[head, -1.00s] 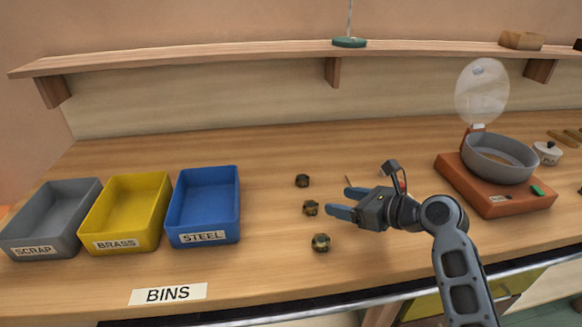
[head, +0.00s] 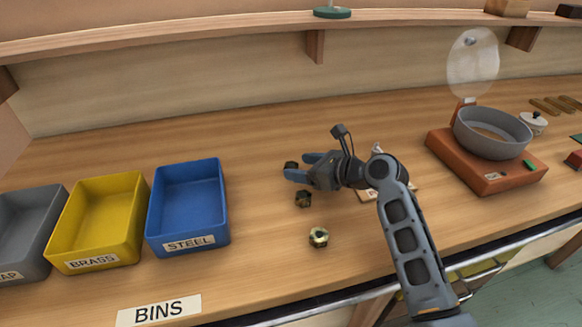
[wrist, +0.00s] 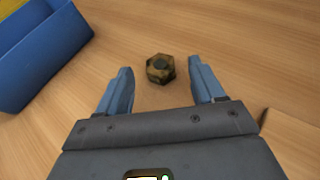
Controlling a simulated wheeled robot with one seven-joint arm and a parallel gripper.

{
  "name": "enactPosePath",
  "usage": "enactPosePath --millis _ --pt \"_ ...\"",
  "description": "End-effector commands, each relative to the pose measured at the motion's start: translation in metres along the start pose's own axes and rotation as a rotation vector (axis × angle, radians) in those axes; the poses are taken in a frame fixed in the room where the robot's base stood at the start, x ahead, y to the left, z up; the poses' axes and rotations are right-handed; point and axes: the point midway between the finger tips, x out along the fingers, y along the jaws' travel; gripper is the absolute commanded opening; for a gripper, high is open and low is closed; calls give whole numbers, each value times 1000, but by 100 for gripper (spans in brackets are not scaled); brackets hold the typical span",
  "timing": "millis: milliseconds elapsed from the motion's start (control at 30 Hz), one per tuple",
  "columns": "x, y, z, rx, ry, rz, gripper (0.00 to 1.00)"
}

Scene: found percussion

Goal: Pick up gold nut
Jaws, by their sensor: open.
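Three small hex nuts lie in a rough row on the bench, right of the blue bin. The nearest nut (head: 318,237) shows the most golden colour. The middle nut (head: 303,199) and the far nut (head: 291,166) look darker, brown and blotchy. My gripper (head: 298,167) is open and low over the bench, its fingertips on either side of the far nut's line. In the wrist view a grimy brown-gold nut (wrist: 160,68) lies just ahead of and between the open fingers (wrist: 160,85), untouched. Dirt makes its metal hard to tell.
The blue STEEL bin (head: 188,210), the yellow BRASS bin (head: 100,222) and the grey SCRAP bin (head: 28,235) stand left. A grey pan on an orange-brown base (head: 485,175) stands right. A shelf (head: 200,30) runs along the wall. Bench behind the nuts is clear.

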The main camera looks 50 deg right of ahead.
Motion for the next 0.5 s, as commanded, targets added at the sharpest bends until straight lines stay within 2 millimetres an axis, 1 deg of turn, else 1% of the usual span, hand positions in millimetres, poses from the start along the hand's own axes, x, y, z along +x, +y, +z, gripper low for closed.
enactPosePath --millis 33,100,200,467,500 --pt "8 0 1 1 0 2 68" --pt "16 0 1 0 0 1 68" --pt "24 0 0 -1 1 0 68" --pt "26 0 0 -1 1 0 68" --pt "26 0 0 -1 1 0 64"
